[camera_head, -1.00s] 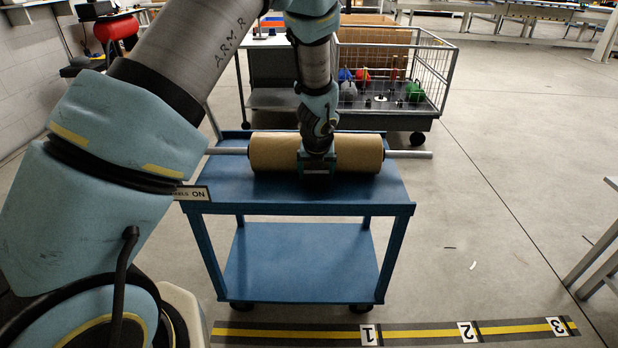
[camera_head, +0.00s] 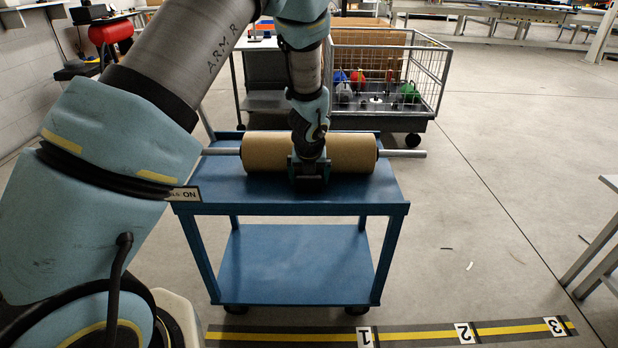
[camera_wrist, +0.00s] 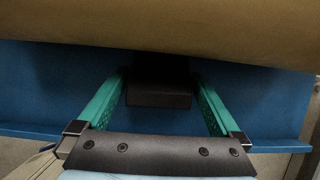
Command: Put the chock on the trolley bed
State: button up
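The chock (camera_wrist: 158,96) is a dark block between the green fingers of my gripper (camera_wrist: 160,85) in the wrist view. Both fingertips meet its sides, and my gripper is shut on it. The blue trolley bed (camera_head: 368,190) lies beneath it. In the head view my gripper (camera_head: 309,176) is low over the bed, at the near side of the brown roll (camera_head: 352,153). The chock's far end runs into shadow under the roll. I cannot tell whether the chock touches the bed or the roll.
The roll lies across the trolley on a metal bar (camera_head: 402,154) that sticks out at both sides. A wire cage cart (camera_head: 428,85) stands behind. A lower blue shelf (camera_head: 300,262) is empty.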

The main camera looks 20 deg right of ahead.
jog(key=v, duration=1.2)
jog(key=w+a+r+n+g+y, duration=0.1)
jog(key=a+r+n, duration=0.1)
jog(key=a+n, duration=0.85)
jog(key=a+r+n+y, duration=0.1)
jog(key=a+r+n, duration=0.1)
jog(key=a+n, duration=0.85)
jog(key=s+a+r+n, duration=0.1)
jog(key=s+a+n, duration=0.3)
jog(key=n, duration=0.5)
jog(key=s+a+r+n+g, duration=0.1)
jog(key=s+a+n, duration=0.2)
jog(key=a+n, duration=0.6)
jog(key=shift+s+a+n+g+p, duration=0.3)
jog(key=shift+s+a+n+p, duration=0.05)
jog(key=shift+n+p, duration=0.15)
